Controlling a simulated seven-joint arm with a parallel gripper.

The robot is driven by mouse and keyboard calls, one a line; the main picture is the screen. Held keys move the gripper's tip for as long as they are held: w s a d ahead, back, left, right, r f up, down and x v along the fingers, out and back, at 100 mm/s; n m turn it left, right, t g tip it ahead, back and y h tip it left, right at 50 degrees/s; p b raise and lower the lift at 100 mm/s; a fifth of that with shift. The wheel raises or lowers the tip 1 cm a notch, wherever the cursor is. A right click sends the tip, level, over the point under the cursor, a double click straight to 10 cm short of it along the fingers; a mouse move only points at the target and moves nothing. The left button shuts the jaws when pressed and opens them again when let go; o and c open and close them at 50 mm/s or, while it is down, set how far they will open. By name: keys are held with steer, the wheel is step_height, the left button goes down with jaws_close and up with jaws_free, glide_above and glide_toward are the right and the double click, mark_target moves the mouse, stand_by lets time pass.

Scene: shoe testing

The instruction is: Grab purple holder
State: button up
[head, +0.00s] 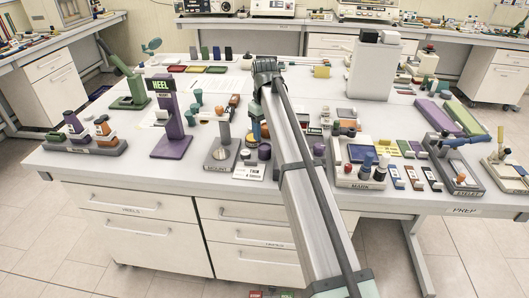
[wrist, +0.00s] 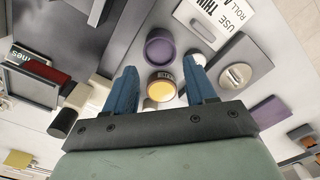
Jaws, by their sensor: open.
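Two things could be the purple holder. A small round purple cup (head: 264,151) stands near the front middle of the table; in the wrist view the purple cup (wrist: 159,46) lies just beyond my fingertips. A tall purple stand (head: 172,120) with a green HEEL sign is further left. My gripper (wrist: 160,72) is open, its two blue fingers pointing at the table. A yellow-topped round container (wrist: 161,88) shows between the fingers, with nothing visibly gripped.
A grey block with a silver disc (wrist: 237,75) and a printed white card (wrist: 213,20) lie close to the purple cup. A dark red block (wrist: 38,65) is on the left. A MARK tray (head: 361,183) with several bottles stands right of my arm.

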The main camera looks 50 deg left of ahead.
mark_target(264, 147)
steer(key=shift+a+f, duration=0.1)
steer(key=shift+f, duration=3.7)
steer(key=c, duration=0.7)
